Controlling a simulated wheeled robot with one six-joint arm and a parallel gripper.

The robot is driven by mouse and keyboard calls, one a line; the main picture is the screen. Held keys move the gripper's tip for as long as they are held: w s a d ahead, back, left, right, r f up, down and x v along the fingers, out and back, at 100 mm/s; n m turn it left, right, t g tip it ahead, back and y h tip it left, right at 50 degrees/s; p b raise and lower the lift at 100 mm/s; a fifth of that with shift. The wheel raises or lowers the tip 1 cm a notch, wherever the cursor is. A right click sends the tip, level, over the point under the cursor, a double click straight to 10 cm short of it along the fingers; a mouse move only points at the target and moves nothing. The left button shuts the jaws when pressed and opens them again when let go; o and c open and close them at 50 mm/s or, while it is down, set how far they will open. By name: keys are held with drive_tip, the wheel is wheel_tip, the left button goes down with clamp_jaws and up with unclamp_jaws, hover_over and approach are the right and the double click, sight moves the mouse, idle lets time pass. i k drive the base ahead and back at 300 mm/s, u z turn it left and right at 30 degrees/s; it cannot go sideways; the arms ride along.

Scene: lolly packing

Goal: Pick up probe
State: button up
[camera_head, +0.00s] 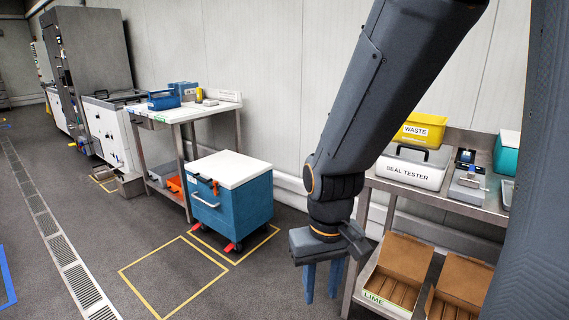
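My gripper (322,288) hangs at the lower middle of the head view, at the end of my dark grey arm. Its two blue fingers point down with a gap between them, and nothing shows in the gap. It is in front of the lower right bench and to the right of the blue cart. I cannot make out a probe for certain. A small upright yellow item (199,95) stands on the white-topped table (222,105) at the back, far from my gripper; it is too small to identify.
A blue cart (232,205) with a white lid stands beside yellow floor markings. The right bench (470,209) carries a SEAL TESTER box (408,174), a yellow WASTE bin (422,130) and a small device (467,185). Open cartons (402,262) sit below.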

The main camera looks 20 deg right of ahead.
sight(466, 155)
drive_tip(key=z, duration=0.95)
drive_tip(key=i, duration=0.9)
drive_tip(key=z, duration=0.75)
